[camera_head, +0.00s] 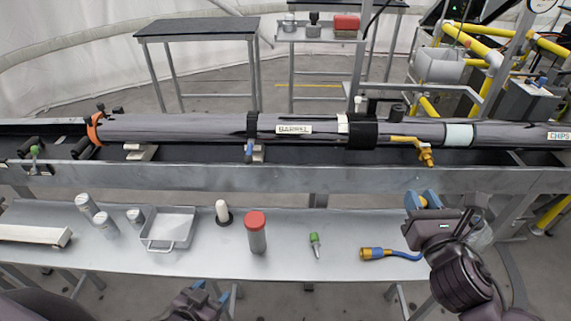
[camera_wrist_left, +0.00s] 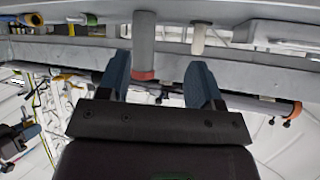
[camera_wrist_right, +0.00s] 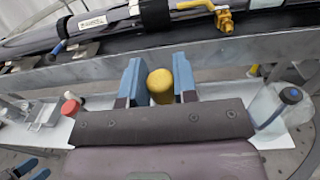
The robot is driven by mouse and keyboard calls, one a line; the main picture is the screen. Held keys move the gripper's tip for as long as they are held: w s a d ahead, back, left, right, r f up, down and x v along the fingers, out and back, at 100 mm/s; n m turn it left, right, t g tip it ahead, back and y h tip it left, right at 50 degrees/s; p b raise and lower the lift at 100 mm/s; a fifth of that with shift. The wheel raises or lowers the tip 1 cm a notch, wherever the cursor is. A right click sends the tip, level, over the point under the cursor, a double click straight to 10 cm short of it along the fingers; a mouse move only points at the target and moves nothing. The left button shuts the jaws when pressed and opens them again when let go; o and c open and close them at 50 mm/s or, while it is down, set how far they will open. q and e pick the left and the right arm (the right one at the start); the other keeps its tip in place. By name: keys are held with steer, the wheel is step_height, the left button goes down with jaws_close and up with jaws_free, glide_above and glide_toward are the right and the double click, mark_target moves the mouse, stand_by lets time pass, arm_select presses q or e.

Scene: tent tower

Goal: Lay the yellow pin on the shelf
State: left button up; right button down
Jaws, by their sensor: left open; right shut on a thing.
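My right gripper (camera_head: 421,199) is shut on the yellow pin (camera_wrist_right: 160,87), which stands between its two blue fingers in the right wrist view. Only the rounded yellow end shows there; the rest is hidden by the gripper. My left gripper (camera_head: 212,290) is open and empty at the front edge of the shelf. The left wrist view shows its blue fingers (camera_wrist_left: 160,85) apart.
The shelf holds a red-capped cylinder (camera_head: 257,232), a green-handled tool (camera_head: 315,245), a blue hose with brass end (camera_head: 372,254), a tray (camera_head: 168,245), a white-topped peg (camera_head: 222,211) and grey cylinders (camera_head: 105,224). The long barrel (camera_head: 200,128) lies in the trough (camera_head: 300,178) behind.

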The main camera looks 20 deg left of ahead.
arm_select(q)
steer(key=f+b, duration=0.2)
steer(key=s+f+b, duration=0.1)
steer(key=f+b, duration=0.1)
steer(key=f, duration=0.1)
steer(key=shift+f, duration=0.1)
arm_select(e)
steer(key=w+a+f+n+g+y, duration=0.4)
steer(key=w+a+n+g+y, duration=0.2)
steer(key=a, duration=0.4)
steer(key=shift+w+a+f+n+y, duration=0.25)
steer(key=shift+w+n+y, duration=0.35)
steer(key=shift+y, duration=0.6)
arm_select(q)
steer(key=shift+g, duration=0.3)
arm_select(e)
steer(key=shift+d+f, duration=0.1)
step_height(320, 180, down, 20)
steer(key=b, duration=0.7)
steer(key=shift+r, duration=0.2)
steer(key=shift+f, duration=0.2)
arm_select(q)
steer(key=shift+g, duration=0.3)
steer(key=f, duration=0.5)
steer(key=shift+w+d+f, duration=0.15)
steer(key=shift+w+f, duration=0.05)
steer(key=shift+f, duration=0.2)
